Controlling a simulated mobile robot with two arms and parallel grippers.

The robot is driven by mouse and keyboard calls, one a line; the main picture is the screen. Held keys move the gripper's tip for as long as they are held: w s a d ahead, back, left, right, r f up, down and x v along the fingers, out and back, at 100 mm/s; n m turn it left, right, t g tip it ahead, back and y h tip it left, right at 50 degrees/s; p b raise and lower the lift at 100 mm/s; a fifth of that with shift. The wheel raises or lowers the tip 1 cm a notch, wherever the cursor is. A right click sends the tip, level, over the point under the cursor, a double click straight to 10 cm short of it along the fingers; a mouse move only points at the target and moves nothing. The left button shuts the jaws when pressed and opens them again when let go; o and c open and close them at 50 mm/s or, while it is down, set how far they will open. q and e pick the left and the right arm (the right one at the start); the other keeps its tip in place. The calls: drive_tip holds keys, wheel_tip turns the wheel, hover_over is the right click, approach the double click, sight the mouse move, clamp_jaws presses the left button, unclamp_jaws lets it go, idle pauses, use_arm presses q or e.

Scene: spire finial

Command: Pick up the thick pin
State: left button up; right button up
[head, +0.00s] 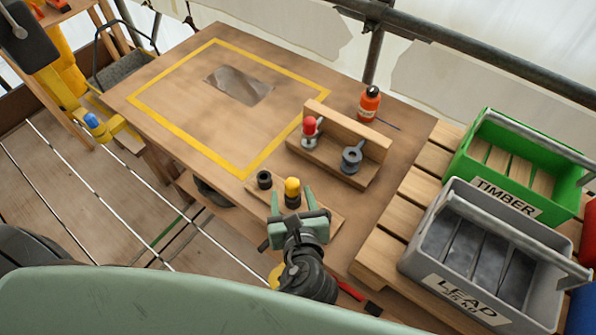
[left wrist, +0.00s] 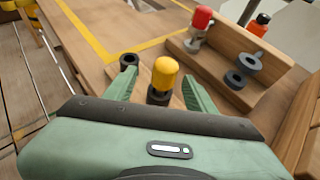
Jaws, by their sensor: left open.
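A pin with a yellow rounded top and dark lower part (head: 292,187) stands upright on a small board at the table's near edge. A red-topped pin with a pale metal base (head: 309,127) stands in a wooden rack; I cannot tell surely which pin is the thick one. My left gripper (head: 293,205) is open, its green fingers pointing at the yellow-topped pin. In the left wrist view the yellow-topped pin (left wrist: 164,75) shows between the two fingers, and I see no clear contact. My right gripper is not in view.
A black ring (head: 264,180) stands just left of the yellow-topped pin. The wooden rack (head: 340,165) also holds a grey ringed part (head: 352,160). An orange bottle (head: 369,103) stands behind. Grey LEAD (head: 455,290) and green TIMBER (head: 505,203) crates stand right. The yellow-taped area is mostly clear.

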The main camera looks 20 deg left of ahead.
sight(291, 181)
use_arm(q)
drive_tip(key=shift+x, duration=1.15)
drive_tip(key=x, duration=0.4)
drive_tip(key=shift+w+d+f, duration=0.2)
drive_tip(key=shift+w+d, duration=0.05)
drive_tip(key=shift+w, duration=0.05)
drive_tip(key=shift+w+a+f, duration=0.15)
drive_tip(key=shift+w+f, duration=0.05)
drive_tip(key=shift+w, duration=0.05)
clamp_jaws()
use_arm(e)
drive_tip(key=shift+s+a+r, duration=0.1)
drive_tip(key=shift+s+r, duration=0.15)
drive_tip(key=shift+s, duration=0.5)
use_arm(q)
drive_tip(key=shift+r, duration=0.1)
drive_tip(key=shift+p, duration=0.35)
